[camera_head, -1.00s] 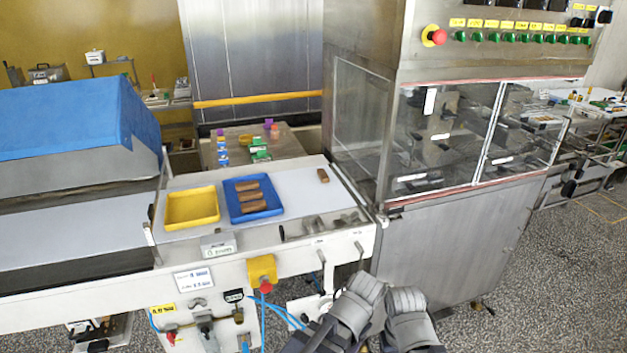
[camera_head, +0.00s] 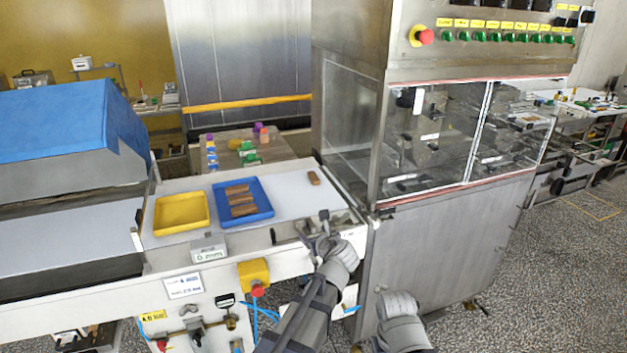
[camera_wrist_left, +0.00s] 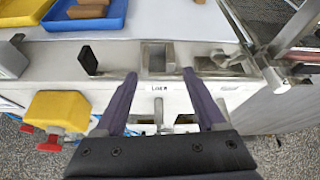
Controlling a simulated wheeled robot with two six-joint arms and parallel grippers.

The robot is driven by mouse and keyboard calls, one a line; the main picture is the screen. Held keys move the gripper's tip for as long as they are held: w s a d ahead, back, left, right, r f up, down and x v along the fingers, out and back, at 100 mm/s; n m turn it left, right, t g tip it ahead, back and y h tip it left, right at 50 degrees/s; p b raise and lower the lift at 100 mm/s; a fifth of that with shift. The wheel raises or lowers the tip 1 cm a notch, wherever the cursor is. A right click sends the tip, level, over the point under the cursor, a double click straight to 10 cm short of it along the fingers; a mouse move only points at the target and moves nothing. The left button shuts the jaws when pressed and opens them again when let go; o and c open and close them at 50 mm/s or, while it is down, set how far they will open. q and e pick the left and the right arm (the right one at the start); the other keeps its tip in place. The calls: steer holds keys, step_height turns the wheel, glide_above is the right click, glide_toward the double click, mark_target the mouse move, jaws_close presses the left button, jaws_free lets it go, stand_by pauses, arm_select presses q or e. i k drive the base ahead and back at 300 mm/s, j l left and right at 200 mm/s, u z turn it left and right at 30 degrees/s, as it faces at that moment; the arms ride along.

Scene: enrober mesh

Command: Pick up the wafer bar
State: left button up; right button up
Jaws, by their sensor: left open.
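A single brown wafer bar (camera_head: 313,178) lies on the white belt, right of the blue tray (camera_head: 262,211). Several similar brown bars (camera_head: 241,199) lie in that tray. My left gripper (camera_head: 318,228) is at the near edge of the conveyor, on the near side of the single bar and apart from it. In the left wrist view its two fingers (camera_wrist_left: 160,74) are spread with nothing between them, over the conveyor's metal edge. The single bar shows only as a sliver at the top of that view. My right arm shows at the bottom; its fingers do not.
A yellow tray (camera_head: 181,213) stands left of the blue tray. The glass-sided machine (camera_head: 425,140) borders the belt on the right. A black post (camera_wrist_left: 88,60) and metal fittings (camera_wrist_left: 157,57) stand along the near edge. The belt around the single bar is clear.

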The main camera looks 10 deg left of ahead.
mark_target(312, 176)
steer(key=i+j, duration=0.15)
steer(key=i, duration=0.35)
steer(key=i+j, duration=0.15)
steer(key=i, duration=0.35)
